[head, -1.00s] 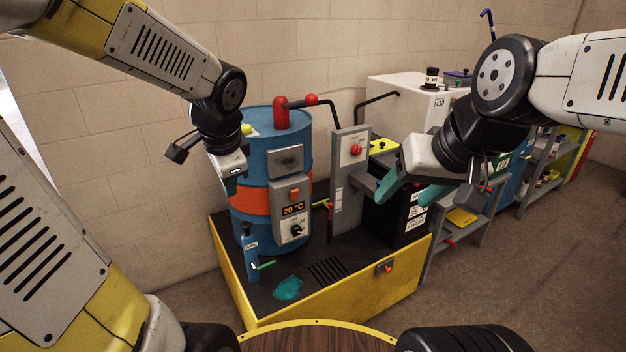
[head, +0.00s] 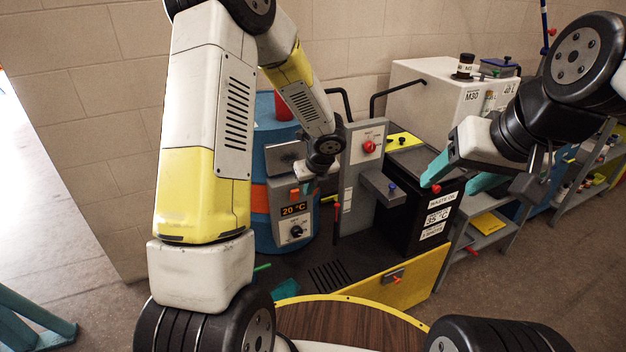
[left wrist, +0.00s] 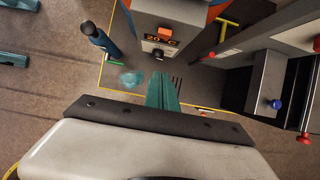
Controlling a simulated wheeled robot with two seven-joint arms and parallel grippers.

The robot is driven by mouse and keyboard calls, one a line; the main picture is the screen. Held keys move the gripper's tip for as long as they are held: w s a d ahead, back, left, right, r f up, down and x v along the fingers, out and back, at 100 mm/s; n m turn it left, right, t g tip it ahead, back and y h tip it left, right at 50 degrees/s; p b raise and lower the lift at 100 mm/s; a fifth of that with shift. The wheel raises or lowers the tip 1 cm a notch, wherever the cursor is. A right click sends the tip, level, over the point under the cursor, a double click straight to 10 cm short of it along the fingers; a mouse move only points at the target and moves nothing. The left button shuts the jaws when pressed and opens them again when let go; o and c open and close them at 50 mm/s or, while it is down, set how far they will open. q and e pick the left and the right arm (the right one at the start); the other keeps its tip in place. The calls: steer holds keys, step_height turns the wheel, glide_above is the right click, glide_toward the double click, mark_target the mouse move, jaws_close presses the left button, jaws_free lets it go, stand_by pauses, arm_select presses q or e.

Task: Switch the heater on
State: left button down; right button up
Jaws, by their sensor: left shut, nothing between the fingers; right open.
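The heater is a blue drum (head: 265,228) with an orange band, partly hidden behind my left arm in the head view. Its grey control box (head: 283,222) has an orange switch (head: 295,194), a display reading 20 °C (head: 294,210) and a black knob (head: 296,231). My left gripper (head: 307,187) is shut and empty, close to the orange switch; contact cannot be told. In the left wrist view its teal fingers (left wrist: 163,92) point toward the box, with the switch (left wrist: 165,33) and knob (left wrist: 158,54) beyond them. My right gripper (head: 452,174) is open and empty, right of the drum.
A grey panel with a red knob (head: 369,147) stands right of the drum. A black waste-oil container (head: 425,215) and a white tank (head: 425,92) are further right.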

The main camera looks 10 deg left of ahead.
mark_target(295, 195)
arm_select(q)
steer(key=w+a+f, duration=0.4)
steer(key=w+f, duration=0.3)
steer(key=f, duration=0.1)
steer(key=shift+a, duration=0.35)
stand_by(0.4)
